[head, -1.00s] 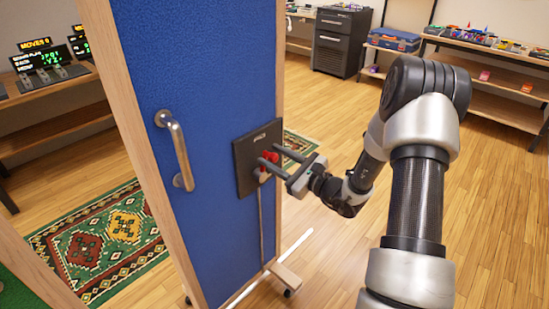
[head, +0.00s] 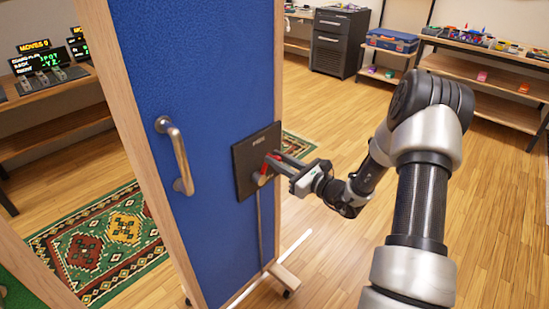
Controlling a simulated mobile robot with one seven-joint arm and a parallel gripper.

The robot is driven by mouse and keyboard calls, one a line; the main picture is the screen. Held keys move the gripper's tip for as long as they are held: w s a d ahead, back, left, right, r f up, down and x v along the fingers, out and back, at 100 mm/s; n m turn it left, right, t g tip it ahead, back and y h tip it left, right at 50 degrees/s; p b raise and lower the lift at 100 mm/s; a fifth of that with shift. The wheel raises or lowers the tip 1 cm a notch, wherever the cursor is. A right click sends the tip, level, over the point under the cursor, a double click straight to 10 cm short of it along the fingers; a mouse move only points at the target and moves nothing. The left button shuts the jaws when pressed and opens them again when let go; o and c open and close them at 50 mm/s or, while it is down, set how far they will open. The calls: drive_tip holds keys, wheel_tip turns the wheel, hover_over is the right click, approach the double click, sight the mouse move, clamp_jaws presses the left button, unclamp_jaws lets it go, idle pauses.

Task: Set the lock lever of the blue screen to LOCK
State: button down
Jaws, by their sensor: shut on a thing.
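The blue screen (head: 190,90) stands upright in a wooden frame in the head view, left of my arm. A dark square plate (head: 243,160) is mounted on its right part, with small lettering near the top that I cannot read. A red lock lever (head: 265,168) sits on the plate, partly hidden by the fingers. My gripper (head: 277,163) reaches the lever from the right and is shut on it. The fingers hide much of the lever, so its exact angle is hard to tell.
A metal pull handle (head: 179,155) sticks out from the screen left of the plate. The screen has a wheeled foot (head: 284,277). Shelves (head: 480,75) and a black cabinet (head: 335,42) stand at the back. A patterned rug (head: 110,235) lies at left. Floor right of the screen is clear.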

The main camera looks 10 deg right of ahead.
drive_tip(key=w+d+f+m+p, duration=0.2)
drive_tip(key=f+m, duration=0.4)
drive_tip(key=m, duration=0.4)
drive_tip(key=shift+w+d+f+m+p, duration=0.2)
drive_tip(key=shift+d+f+m+p, duration=0.2)
drive_tip(key=shift+d, duration=0.35)
drive_tip(key=c, duration=1.5)
unclamp_jaws()
drive_tip(key=shift+c, duration=0.2)
